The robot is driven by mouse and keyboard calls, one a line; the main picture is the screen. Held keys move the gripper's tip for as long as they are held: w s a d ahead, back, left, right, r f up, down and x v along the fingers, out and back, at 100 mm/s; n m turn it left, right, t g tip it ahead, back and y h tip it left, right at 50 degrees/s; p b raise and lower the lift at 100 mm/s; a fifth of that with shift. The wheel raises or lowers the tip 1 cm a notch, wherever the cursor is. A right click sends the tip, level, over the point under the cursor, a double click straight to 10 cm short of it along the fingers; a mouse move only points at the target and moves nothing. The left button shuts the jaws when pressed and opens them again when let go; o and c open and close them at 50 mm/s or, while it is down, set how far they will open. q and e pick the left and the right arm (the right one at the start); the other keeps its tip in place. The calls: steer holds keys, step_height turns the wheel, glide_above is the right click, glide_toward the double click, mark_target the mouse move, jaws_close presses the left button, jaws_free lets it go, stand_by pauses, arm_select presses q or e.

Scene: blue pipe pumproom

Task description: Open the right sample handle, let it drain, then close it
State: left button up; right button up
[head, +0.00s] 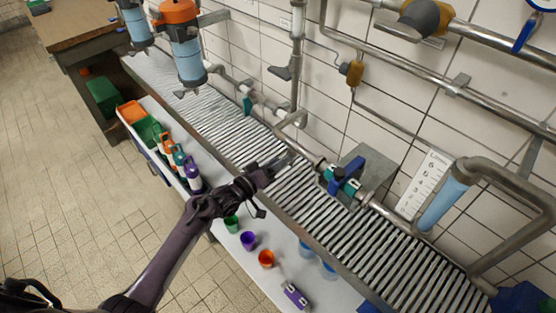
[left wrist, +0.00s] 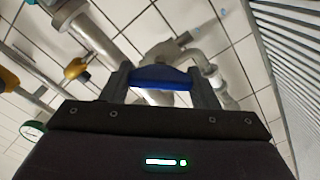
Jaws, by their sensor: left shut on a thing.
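My left gripper (head: 280,164) reaches over the slatted grating beside the pipework. In the left wrist view its two fingers (left wrist: 163,88) are shut on a blue handle (left wrist: 162,76), which lies across between them. Grey pipe fittings show behind it. In the head view the held handle is hidden by the gripper, and I cannot tell from it how far it is turned. A blue and teal valve (head: 345,177) sits on the pipe to the right of the gripper, apart from it. My right gripper is not in view.
A slatted grating (head: 330,215) runs along the tiled wall. Green, purple and orange cups (head: 248,240) stand on the white shelf below, near my forearm. Several bottles (head: 191,175) and coloured bins stand left. Pipes and a clear blue tube (head: 441,204) crowd the right.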

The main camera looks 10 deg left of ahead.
arm_select(q)
steer(key=n+p, duration=0.1)
steer(key=n, duration=0.3)
steer(key=shift+a+n+p, duration=0.1)
steer(key=shift+n+p, duration=0.25)
steer(key=shift+n, duration=0.05)
steer(key=shift+f+n+p, duration=0.15)
steer(key=shift+n+p, duration=0.55)
steer(key=shift+n, duration=1.3)
steer(key=o, duration=1)
steer(key=v, duration=0.7)
steer(key=shift+s+a, duration=0.2)
steer(key=shift+s, duration=0.15)
